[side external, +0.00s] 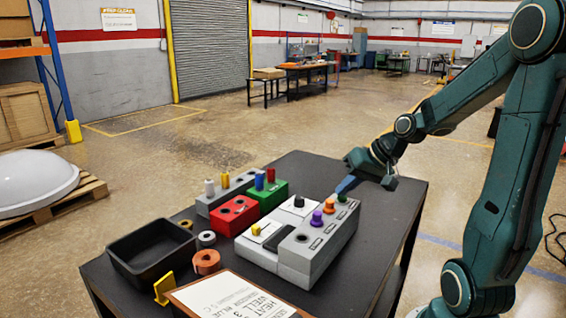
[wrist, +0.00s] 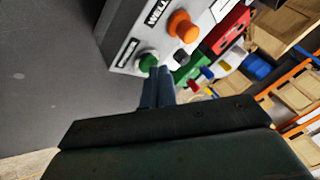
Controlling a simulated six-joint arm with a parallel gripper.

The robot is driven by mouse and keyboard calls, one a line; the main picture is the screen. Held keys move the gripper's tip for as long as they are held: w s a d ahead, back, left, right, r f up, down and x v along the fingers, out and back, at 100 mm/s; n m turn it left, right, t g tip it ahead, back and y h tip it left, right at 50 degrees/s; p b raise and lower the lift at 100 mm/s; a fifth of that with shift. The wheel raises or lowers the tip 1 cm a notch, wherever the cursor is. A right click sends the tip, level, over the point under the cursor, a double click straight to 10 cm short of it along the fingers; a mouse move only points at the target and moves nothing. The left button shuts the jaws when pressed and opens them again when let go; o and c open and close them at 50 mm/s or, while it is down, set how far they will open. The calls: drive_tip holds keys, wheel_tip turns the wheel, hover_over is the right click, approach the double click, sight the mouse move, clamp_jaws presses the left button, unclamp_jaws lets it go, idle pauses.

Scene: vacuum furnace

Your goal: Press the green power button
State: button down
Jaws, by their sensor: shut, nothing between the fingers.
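The green power button (wrist: 148,61) sits at the end of the grey control panel (wrist: 204,22), beside an orange knob (wrist: 183,26). In the side view the green button (side external: 342,198) is at the panel's far end, with the orange knob (side external: 328,205) and a purple knob (side external: 317,219) nearer. My gripper (side external: 345,186) is shut and empty, its tips close to the green button. In the wrist view the fingertips of my gripper (wrist: 158,70) are right beside the button; I cannot tell whether they touch it.
A black tray (side external: 130,268), tape rolls (side external: 206,262) and a sign board (side external: 225,298) lie on the dark table (side external: 300,165). The table's right side is clear.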

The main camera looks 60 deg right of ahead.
sight(345, 198)
drive_tip(key=shift+r, duration=0.2)
drive_tip(key=shift+r, duration=2.95)
drive_tip(key=s+a+n+g+h, duration=0.1)
drive_tip(key=s+a+n, duration=0.6)
drive_tip(key=s+a, duration=0.4)
drive_tip(key=shift+s+a+n+g, duration=0.3)
drive_tip(key=shift+a+g, duration=0.1)
drive_tip(key=shift+a, duration=2.15)
drive_tip(key=shift+r, duration=0.1)
